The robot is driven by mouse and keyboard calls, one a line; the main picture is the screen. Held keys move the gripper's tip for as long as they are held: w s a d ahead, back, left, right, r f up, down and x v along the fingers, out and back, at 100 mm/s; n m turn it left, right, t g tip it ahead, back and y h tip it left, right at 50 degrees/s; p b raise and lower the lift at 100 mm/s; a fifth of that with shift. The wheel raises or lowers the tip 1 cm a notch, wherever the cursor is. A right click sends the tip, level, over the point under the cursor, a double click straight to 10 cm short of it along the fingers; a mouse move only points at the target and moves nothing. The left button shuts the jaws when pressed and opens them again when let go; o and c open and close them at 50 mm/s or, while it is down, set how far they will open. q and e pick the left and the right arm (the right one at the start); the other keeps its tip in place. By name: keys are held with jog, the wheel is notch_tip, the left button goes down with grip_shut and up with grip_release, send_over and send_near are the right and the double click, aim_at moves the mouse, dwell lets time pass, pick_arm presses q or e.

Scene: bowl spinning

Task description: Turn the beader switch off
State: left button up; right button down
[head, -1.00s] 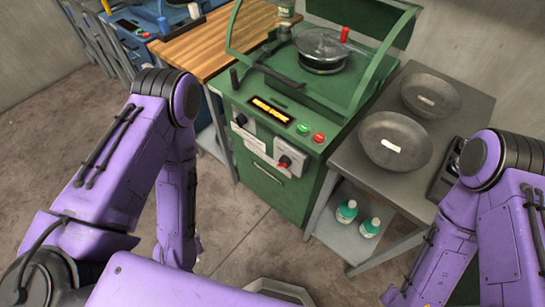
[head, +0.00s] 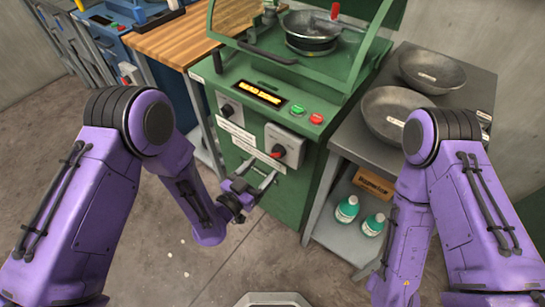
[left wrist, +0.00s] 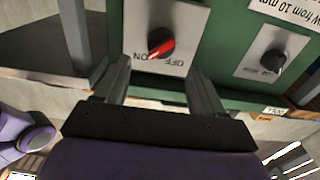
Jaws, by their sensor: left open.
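The beader is a green machine with a switch (head: 279,151) on a grey plate low on its front. In the left wrist view, this switch (left wrist: 161,43) has a black knob with a red pointer, upside down in the picture. The red end points toward the ON label, with OFF beside it. My left gripper (head: 256,177) is open and empty, in front of the machine just below the switch plate. In the left wrist view its two fingers (left wrist: 158,75) stand apart, with the knob beyond the gap, not between them. My right arm shows, but its gripper is out of view.
A second black knob (head: 227,110) sits on another plate to the left. Green and red buttons (head: 315,118) and a lit display (head: 259,93) are above. A grey table (head: 350,144) with bowls stands right, bottles (head: 347,208) on its shelf. A wooden bench (head: 170,40) stands left.

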aim_at(272, 155)
pick_arm(q)
jog(key=x, duration=0.6)
jog(key=shift+w+d+p, duration=0.2)
jog(key=shift+w+p, duration=0.05)
jog(key=shift+p, duration=0.1)
jog(key=c, duration=1)
jog(key=n+b, duration=0.1)
jog(key=n, duration=0.3)
jog(key=shift+a+f, duration=0.1)
jog(key=n+b, duration=0.1)
jog(key=n, duration=0.3)
jog(key=shift+w+a+n+b, duration=0.1)
jog(key=shift+n+b, duration=0.2)
jog(key=n+b, duration=0.1)
jog(key=n, duration=0.3)
jog(key=shift+f, duration=0.15)
jog(key=shift+n+b, duration=0.85)
jog(key=shift+n, duration=1.85)
